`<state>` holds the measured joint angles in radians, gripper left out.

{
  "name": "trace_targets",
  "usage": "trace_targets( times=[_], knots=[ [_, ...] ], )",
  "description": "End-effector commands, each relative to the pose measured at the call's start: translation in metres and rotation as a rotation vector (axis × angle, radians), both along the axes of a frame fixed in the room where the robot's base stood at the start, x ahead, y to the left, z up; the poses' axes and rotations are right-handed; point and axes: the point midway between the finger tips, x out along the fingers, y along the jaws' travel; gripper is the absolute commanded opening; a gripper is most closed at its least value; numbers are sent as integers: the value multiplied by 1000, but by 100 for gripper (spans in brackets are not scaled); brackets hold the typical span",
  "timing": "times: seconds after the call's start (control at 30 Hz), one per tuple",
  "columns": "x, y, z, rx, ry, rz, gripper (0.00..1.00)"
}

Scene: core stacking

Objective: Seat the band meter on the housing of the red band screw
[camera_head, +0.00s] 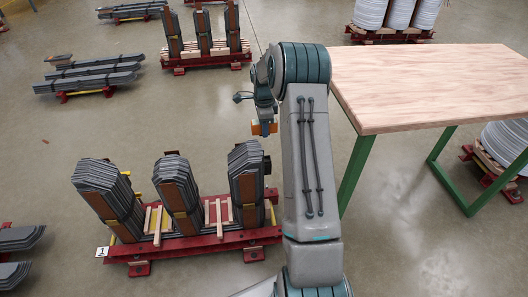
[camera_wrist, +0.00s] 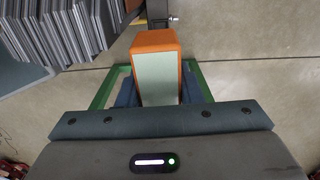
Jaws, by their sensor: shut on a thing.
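The band meter appears to be the orange box with a pale green face (camera_wrist: 156,78) in the middle of the wrist view. My gripper (camera_wrist: 158,92) is shut on it, with a blue finger on each side. In the head view the orange box (camera_head: 257,128) hangs below my gripper (camera_head: 265,118), in the air behind the right-hand stack. A dark bar with a small metal end (camera_wrist: 160,14) lies just beyond the box in the wrist view, with a small red-orange piece (camera_wrist: 132,5) beside it. I cannot tell whether these are the red band screw and its housing.
Three upright grey core stacks (camera_head: 178,190) stand on a red base (camera_head: 200,243). Layered grey sheets (camera_wrist: 60,30) fill the wrist view's upper left. A wooden table (camera_head: 430,85) with green legs stands at the right. Floor between is clear.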

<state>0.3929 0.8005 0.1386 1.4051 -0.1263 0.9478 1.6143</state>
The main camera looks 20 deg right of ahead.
Motion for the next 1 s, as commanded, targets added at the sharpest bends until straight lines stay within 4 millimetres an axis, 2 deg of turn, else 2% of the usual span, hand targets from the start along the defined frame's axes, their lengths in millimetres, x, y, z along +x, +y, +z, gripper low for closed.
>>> trace_targets(
  times=[0.03, 0.1, 0.3, 0.93, 1.0],
  knots=[
    [1, -1, -22, 2, -1, -5, 4],
    [1, -1, -37, 2, -2, -12, 4],
    [1, -1, -60, 3, -5, -15, 4],
    [1, -1, -61, 1, -3, -15, 4],
    [1, -1, -68, 2, -4, -15, 4]
  ],
)
